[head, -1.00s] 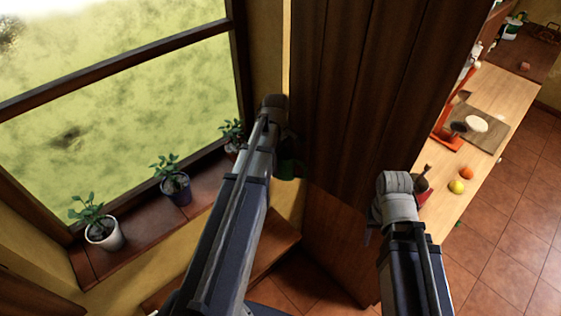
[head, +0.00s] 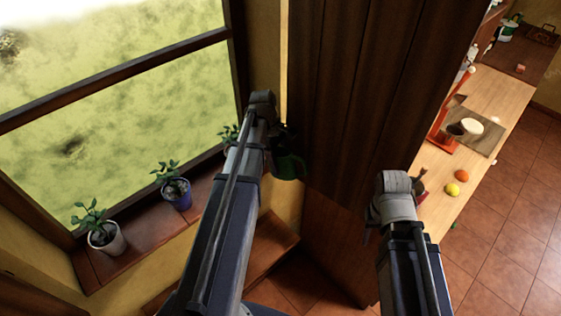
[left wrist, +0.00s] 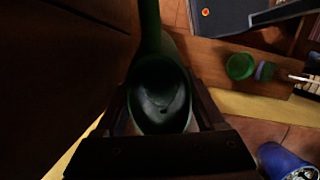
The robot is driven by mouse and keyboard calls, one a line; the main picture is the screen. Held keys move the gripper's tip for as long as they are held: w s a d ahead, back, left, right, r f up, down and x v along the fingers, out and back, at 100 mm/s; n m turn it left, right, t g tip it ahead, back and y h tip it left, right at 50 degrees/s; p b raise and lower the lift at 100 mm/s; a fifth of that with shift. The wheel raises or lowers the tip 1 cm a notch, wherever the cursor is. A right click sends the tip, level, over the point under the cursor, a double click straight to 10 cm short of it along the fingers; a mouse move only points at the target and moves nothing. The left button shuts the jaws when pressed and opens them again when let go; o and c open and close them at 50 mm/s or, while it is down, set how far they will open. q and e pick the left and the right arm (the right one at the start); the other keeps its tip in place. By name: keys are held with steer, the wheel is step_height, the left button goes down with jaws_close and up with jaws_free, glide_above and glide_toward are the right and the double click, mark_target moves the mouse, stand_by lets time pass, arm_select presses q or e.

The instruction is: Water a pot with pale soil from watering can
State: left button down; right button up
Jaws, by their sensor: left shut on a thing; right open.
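My left gripper (left wrist: 160,105) is shut on a green watering can (left wrist: 160,85), which fills the middle of the left wrist view. In the head view the can (head: 290,166) hangs under the end of my left arm, in front of the dark wooden panel. Three potted plants stand on the windowsill: a white pot (head: 107,240), a purple-blue pot (head: 178,193), and a third plant (head: 229,133) mostly hidden behind my left arm. I cannot tell how pale each soil is. My right gripper (head: 372,220) is open and empty, mostly hidden under its wrist.
The tall wooden panel (head: 365,90) stands right of the can. A counter (head: 495,95) on the right holds a yellow fruit (head: 452,189), an orange fruit (head: 461,175) and a red appliance (head: 440,125). The window (head: 120,120) rises behind the sill.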

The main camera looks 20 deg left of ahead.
mark_target(281, 152)
arm_select(q)
steer(key=shift+r+h+p, duration=0.75)
steer(key=shift+r+h, duration=0.35)
steer(key=shift+r, duration=0.4)
steer(key=shift+a+r+g+h+p, duration=0.2)
steer(key=shift+r+h, duration=0.35)
steer(key=shift+r, duration=0.2)
steer(key=shift+a+r+g+h+p, duration=0.1)
steer(key=shift+r+h+p, duration=0.1)
steer(key=shift+r+h, duration=0.45)
steer(key=shift+r, duration=0.25)
steer(key=shift+d+f+y, duration=0.25)
steer(key=shift+f+y, duration=0.45)
steer(key=shift+f, duration=0.2)
steer(key=shift+d+f+y+b, duration=0.1)
steer(key=shift+f+y+b, duration=0.5)
steer(key=shift+f, duration=0.45)
steer(key=shift+f+y+b, duration=0.45)
steer(key=shift+f+y, duration=0.35)
steer(key=shift+f, duration=0.15)
